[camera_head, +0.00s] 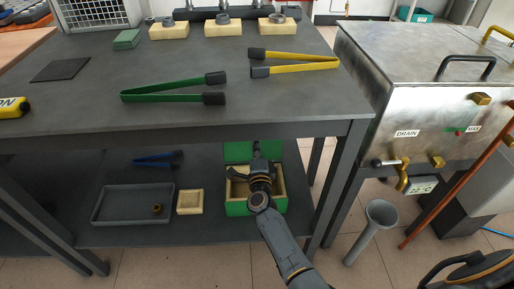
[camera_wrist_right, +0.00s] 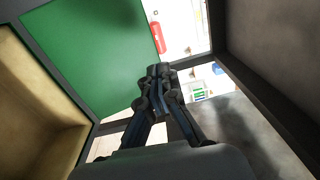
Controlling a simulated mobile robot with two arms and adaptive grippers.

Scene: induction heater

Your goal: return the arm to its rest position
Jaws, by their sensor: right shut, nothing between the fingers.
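My right arm comes in from the bottom of the head view. Its gripper (camera_head: 256,149) is over the green box (camera_head: 240,209) on the lower shelf, in front of the raised green lid. In the wrist view the fingers (camera_wrist_right: 159,72) meet at their tips, shut with nothing between them. The green lid (camera_wrist_right: 95,55) fills the upper left there, and the box's pale inner wall (camera_wrist_right: 35,110) is at the left. My left gripper is not in view.
The table (camera_head: 200,65) above the shelf carries green tongs (camera_head: 165,87) and yellow tongs (camera_head: 305,60). A grey tray (camera_head: 112,218), a small pale block (camera_head: 190,202) and blue tongs (camera_head: 157,160) lie on the shelf. A table leg (camera_head: 345,165) and a metal tank (camera_head: 430,105) are at the right.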

